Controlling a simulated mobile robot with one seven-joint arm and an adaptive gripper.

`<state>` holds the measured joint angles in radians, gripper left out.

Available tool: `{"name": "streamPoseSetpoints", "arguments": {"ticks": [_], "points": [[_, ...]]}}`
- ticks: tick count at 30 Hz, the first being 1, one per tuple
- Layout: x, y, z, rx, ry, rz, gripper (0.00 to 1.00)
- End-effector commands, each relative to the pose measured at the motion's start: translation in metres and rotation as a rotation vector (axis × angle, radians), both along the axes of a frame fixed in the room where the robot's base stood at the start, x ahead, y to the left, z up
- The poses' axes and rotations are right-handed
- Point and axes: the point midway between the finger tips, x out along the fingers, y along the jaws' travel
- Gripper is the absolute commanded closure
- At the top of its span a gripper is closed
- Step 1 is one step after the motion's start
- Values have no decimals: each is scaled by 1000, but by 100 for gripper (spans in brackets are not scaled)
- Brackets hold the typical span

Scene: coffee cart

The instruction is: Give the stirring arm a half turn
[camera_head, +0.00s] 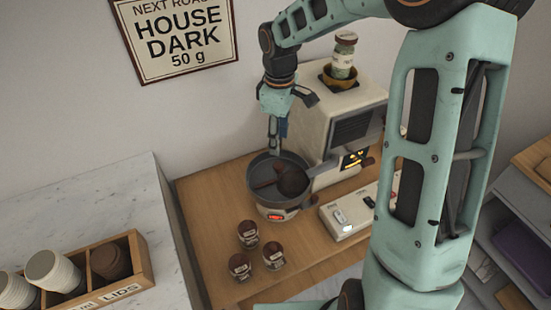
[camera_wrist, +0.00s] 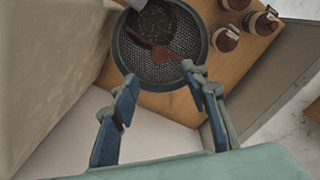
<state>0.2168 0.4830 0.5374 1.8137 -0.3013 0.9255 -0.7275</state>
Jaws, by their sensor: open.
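The round cooling tray (camera_head: 250,182) stands in front of the cream roaster, with a dark rim and mesh floor. The brown stirring arm (camera_head: 266,183) lies across it and also shows in the wrist view (camera_wrist: 168,54), reaching toward the tray's near rim. A dark round heap, apparently coffee beans (camera_head: 292,182), covers part of the tray and shows at the top in the wrist view (camera_wrist: 153,24). My gripper (camera_head: 276,135) is open and empty above the tray's back side. In the wrist view its blue fingers (camera_wrist: 160,80) are spread; the right fingertip overlaps the arm's end. Contact cannot be told.
The cream roaster (camera_head: 325,120) rises right beside my gripper, with a jar (camera_head: 343,55) on top. Several small brown-lidded jars (camera_head: 247,234) stand in front of the tray. A switch box (camera_head: 345,212) is at its right. A cup holder (camera_head: 125,286) stands left.

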Motion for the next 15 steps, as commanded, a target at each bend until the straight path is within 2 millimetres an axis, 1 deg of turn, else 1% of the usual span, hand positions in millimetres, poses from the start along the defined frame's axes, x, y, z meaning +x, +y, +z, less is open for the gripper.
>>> {"name": "streamPoseSetpoints", "arguments": {"ticks": [9,12,15], "points": [[-2,0,-59,-1,6,2,58],[-2,0,-76,-1,5,3,58],[-1,0,-88,-2,4,1,58]]}}
